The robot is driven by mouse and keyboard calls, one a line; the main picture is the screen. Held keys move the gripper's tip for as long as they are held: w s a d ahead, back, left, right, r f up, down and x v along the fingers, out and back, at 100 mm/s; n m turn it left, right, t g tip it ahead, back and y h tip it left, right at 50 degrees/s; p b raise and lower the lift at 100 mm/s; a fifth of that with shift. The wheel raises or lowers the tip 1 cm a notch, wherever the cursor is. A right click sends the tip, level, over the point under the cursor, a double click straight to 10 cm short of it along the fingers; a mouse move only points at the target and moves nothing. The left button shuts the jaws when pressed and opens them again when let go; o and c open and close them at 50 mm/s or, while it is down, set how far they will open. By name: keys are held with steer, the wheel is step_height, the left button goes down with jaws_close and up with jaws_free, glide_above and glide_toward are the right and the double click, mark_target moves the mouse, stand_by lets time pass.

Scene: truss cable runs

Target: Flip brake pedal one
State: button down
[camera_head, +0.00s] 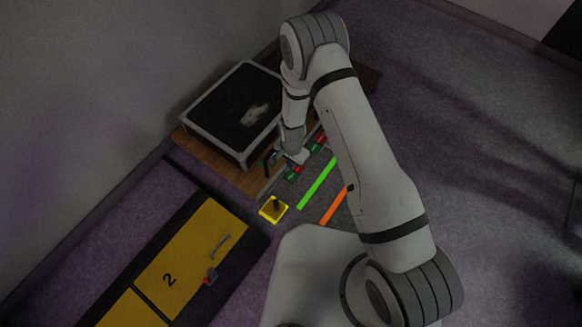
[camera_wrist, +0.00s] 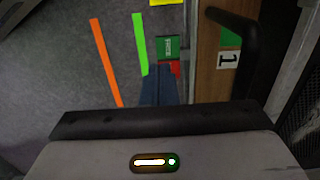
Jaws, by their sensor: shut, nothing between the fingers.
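My gripper (camera_head: 290,158) is shut and empty, low beside the wooden board at the front of the black-topped case. In the wrist view its closed fingers (camera_wrist: 157,88) reach close to a small green block with a white label (camera_wrist: 167,47) and a red part (camera_wrist: 175,69); I cannot tell whether they touch. A green and white plate marked 1 (camera_wrist: 228,59) is on the wooden face, with a bent black bar (camera_wrist: 245,45) beside it. Red-and-green pieces (camera_head: 293,174) also show in the head view, partly hidden by my gripper. Which part is brake pedal one is unclear.
The black-topped case (camera_head: 196,136) stands against the wall. A yellow square with a dark knob (camera_head: 268,212) lies in front. A yellow panel marked 2 (camera_head: 190,250) is at lower left. Open floor lies right.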

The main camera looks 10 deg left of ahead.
mark_target(291, 182)
step_height(291, 182, down, 12)
steer(key=b, duration=0.3)
steer(key=shift+s+b, duration=0.1)
steer(key=shift+b, duration=0.3)
steer(key=shift+s+a+f+b, duration=0.1)
steer(key=shift+s+f+b, duration=0.15)
steer(key=shift+f+b, duration=0.25)
steer(key=shift+s+f+b, duration=0.25)
steer(key=shift+f+b, duration=0.05)
steer(key=shift+f, duration=0.3)
step_height(291, 182, up, 15)
steer(key=s+a+p, duration=0.1)
steer(key=s+p, duration=0.1)
steer(key=p, duration=0.4)
steer(key=shift+a+f+p, duration=0.15)
steer(key=shift+a+p, duration=0.15)
steer(key=shift+p, duration=0.05)
